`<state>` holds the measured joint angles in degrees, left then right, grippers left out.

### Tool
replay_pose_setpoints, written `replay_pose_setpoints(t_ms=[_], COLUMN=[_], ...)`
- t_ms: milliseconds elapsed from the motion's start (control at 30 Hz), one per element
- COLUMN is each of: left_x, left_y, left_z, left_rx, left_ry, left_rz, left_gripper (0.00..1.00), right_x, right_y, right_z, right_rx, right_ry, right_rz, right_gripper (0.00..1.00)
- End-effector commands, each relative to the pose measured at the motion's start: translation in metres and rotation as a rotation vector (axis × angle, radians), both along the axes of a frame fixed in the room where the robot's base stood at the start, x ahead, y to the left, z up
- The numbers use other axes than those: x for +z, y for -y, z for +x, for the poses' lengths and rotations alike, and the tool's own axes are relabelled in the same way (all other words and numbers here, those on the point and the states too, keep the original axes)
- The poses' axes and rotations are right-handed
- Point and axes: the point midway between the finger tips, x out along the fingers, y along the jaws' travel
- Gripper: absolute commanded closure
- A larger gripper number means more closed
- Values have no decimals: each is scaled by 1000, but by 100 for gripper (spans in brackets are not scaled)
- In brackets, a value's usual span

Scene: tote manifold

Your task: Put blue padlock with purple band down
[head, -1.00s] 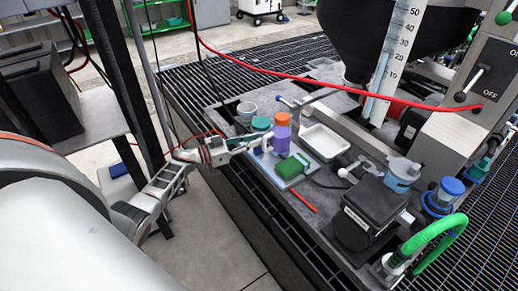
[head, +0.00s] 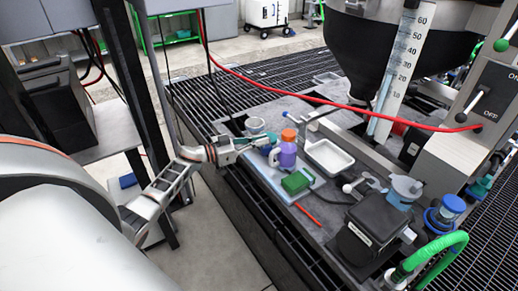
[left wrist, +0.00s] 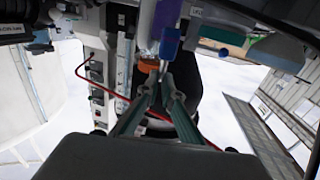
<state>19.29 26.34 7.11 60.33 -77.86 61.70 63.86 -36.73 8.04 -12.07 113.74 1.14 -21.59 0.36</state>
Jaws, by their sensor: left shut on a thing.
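My left gripper (head: 262,142) is shut and sits at the left end of the worktop, just left of the purple bottle with an orange cap (head: 287,154). In the left wrist view the fingertips of the left gripper (left wrist: 164,86) close on the metal end of the blue padlock (left wrist: 169,44), which hangs beyond them. I cannot make out its purple band clearly. In the head view the padlock is too small and hidden to tell apart. My right gripper is not in view.
A grey cup (head: 255,125) and a teal lid (head: 273,139) stand behind the fingers. A green block (head: 297,181), red pen (head: 308,215), white tray (head: 329,157) and black box (head: 372,217) crowd the worktop. A red hose (head: 330,101) crosses above.

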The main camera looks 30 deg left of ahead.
Motion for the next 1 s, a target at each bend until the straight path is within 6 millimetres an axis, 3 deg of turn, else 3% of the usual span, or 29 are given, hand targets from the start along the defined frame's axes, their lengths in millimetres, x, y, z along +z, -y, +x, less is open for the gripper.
replay_pose_setpoints(t_ms=[33, 200, 500, 833, 1000], left_x=[20, 61, 113, 126, 119], left_y=[0, 0, 0, 1, 25], left_z=[0, 0, 0, 0, -8], left_rx=[-1, -1, 0, 0, 9], left_ry=[7, 5, 1, -1, -2], left_rz=[6, 6, 3, 1, 1], left_gripper=[100, 100, 100, 100, 100], right_x=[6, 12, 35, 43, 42], right_y=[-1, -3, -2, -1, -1], right_z=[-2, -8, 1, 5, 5], right_rx=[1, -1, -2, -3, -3], right_ry=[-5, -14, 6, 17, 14], right_rz=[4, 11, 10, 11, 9], right_gripper=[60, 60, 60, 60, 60])
